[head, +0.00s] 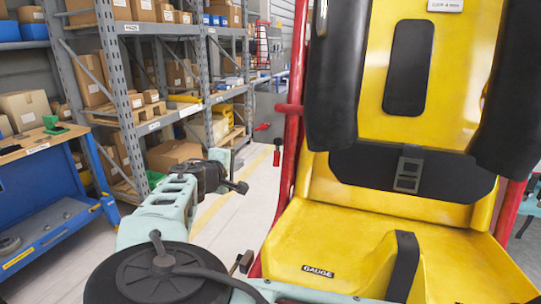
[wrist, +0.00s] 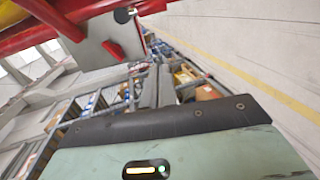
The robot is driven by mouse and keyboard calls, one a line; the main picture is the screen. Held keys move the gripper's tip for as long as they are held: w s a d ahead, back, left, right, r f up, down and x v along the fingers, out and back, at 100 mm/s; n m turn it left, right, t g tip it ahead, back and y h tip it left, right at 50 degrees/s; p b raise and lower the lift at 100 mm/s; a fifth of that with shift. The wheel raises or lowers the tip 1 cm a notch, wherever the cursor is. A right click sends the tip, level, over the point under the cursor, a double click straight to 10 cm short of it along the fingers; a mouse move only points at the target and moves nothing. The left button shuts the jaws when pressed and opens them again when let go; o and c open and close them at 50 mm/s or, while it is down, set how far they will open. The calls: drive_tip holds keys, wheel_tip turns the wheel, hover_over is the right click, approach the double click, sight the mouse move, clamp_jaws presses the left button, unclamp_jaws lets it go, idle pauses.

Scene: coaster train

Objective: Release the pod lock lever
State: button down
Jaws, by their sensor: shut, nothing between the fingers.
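The yellow pod seat (head: 355,225) with its red frame fills the right of the head view. A small red-and-black handle (head: 277,152) hangs beside the red post at the pod's left side; I cannot tell whether it is the lock lever. In the wrist view a grey plate (wrist: 95,45) carries a small red lever (wrist: 112,48), beside red tubes at upper left. My gripper (head: 240,187) is at the end of my pale green arm, left of the pod and apart from the handle. It is shut and empty. Its fingertips are hard to make out in the wrist view.
Black padded restraints (head: 333,75) and a black belt buckle (head: 408,175) are on the seat. Shelves with boxes (head: 175,75) stand behind at left. A blue workbench (head: 50,195) is at far left. Open floor (head: 225,215) lies between shelves and pod.

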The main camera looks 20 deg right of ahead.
sight(277, 155)
idle(0.3)
drive_tip(key=w+d+f+p, duration=0.2)
drive_tip(key=w+d+p, duration=0.3)
drive_tip(key=d, duration=0.4)
drive_tip(key=shift+w+d+f, duration=0.3)
drive_tip(key=shift+w+d, duration=0.1)
drive_tip(key=shift+w, duration=0.05)
idle(0.3)
drive_tip(key=shift+s+d+n, duration=0.1)
drive_tip(key=shift+s+n, duration=0.05)
drive_tip(key=shift+n, duration=0.25)
